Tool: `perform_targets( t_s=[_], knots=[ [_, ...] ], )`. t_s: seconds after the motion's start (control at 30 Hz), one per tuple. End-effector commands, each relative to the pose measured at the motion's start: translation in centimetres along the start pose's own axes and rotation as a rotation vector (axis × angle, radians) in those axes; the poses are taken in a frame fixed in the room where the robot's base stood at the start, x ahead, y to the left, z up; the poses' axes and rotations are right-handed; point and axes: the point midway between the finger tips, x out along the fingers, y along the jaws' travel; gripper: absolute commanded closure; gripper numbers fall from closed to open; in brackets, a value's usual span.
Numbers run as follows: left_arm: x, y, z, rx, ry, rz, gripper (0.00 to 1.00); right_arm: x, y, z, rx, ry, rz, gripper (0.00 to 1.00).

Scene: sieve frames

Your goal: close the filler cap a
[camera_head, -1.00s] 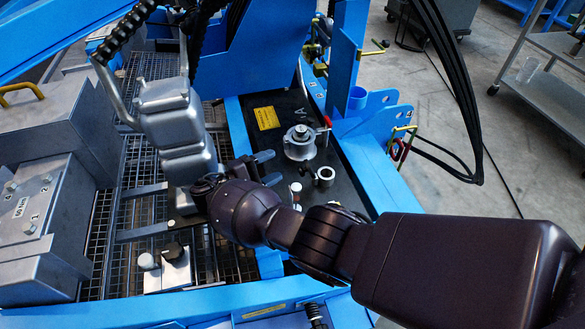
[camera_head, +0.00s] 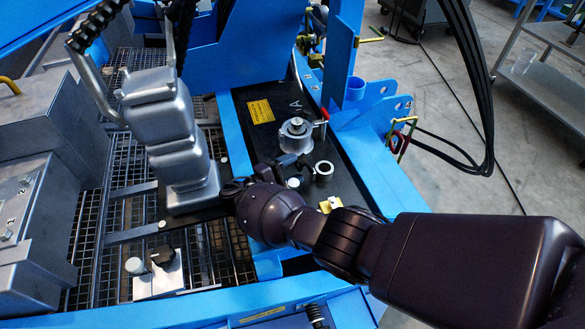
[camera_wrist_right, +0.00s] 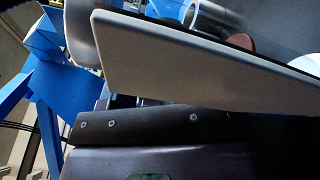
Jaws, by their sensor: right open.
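A round metal filler neck with a knobbed top (camera_head: 296,134) stands on the black plate (camera_head: 345,190) in the head view, near a printed letter A. I take it for filler a; I cannot tell whether its cap is open or seated. A red-tipped lever (camera_head: 324,116) sits at its right. My right gripper (camera_head: 290,166) is open just in front of the neck; whether it touches is unclear. In the right wrist view a large grey finger (camera_wrist_right: 190,65) covers much of the picture, with a reddish-brown disc (camera_wrist_right: 238,40) partly visible behind it. My left gripper is not in view.
A short open metal ring (camera_head: 323,170) and a small pale-topped post (camera_head: 293,183) stand close to the right gripper. A tall silver block (camera_head: 170,140) rises at left. A blue frame (camera_head: 375,160) edges the plate at right. Black hoses hang beyond it.

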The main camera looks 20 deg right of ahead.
Motion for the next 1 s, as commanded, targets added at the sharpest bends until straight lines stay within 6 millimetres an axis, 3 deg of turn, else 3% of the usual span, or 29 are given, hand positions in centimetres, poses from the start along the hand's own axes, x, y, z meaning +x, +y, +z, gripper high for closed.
perform_targets(
  t_s=[0.3, 0.63, 0.93, 1.0],
  knots=[
    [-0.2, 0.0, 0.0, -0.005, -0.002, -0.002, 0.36, 0.2, 0.0, 0.0, 0.0, 0.001, 0.0, 0.44],
    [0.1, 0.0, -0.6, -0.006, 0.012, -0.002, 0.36, 0.2, 0.0, 0.0, 0.0, 0.001, 0.0, 0.93],
    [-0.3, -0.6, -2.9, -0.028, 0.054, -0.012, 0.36, 0.7, 1.8, 0.8, 0.049, 0.06, -0.112, 0.93],
    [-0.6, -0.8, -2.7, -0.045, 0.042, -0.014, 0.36, 1.0, 2.2, 1.1, 0.07, 0.089, -0.168, 0.93]
  ],
)
